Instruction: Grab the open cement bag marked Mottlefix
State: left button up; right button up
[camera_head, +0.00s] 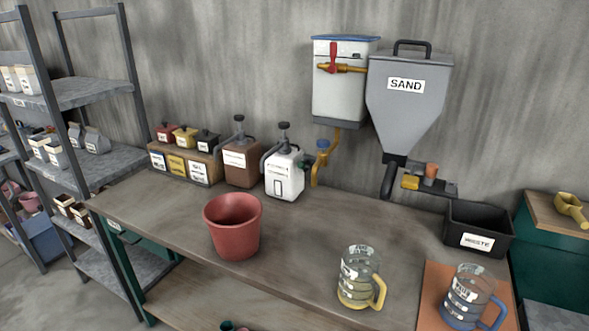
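Several small bags stand on the metal shelves at the left. Pale bags (19,79) are on the upper shelf, and whitish bags with dark open-looking tops (48,151) are on the middle shelf. Grey bags with folded-looking tops (96,141) stand beside them. Brown and white bags (71,209) sit on a lower shelf. The labels are too small to read, so I cannot tell which bag is marked Mottlefix. Neither of my grippers is in view.
The workbench (285,243) holds a red bucket (232,226), two measuring jugs (357,277), pump containers (284,174) and a black waste bin (478,228). A sand hopper (407,100) and a white tank (340,95) hang on the wall. Open floor shows at lower left.

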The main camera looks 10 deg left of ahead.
aim_at(54, 152)
jog(key=i+j, duration=0.15)
jog(key=j, duration=0.25)
jog(key=i+j+u, duration=0.15)
jog(key=j, duration=0.3)
jog(key=j+u, duration=0.1)
jog(key=j, duration=0.35)
jog(key=i+j+u, duration=0.15)
jog(key=j, duration=0.3)
jog(key=i+j+u, duration=0.15)
jog(key=j, duration=0.25)
jog(key=i+j+u, duration=0.1)
jog(key=i+j, duration=0.15)
jog(key=j, duration=0.15)
jog(key=i+j+u, duration=0.15)
jog(key=j, duration=0.2)
jog(key=i+j+u, duration=0.1)
jog(key=j, duration=0.65)
jog(key=i+j+u, duration=0.15)
jog(key=j, duration=0.25)
jog(key=i+j, duration=0.1)
jog(key=j, duration=0.25)
jog(key=j+u, duration=0.05)
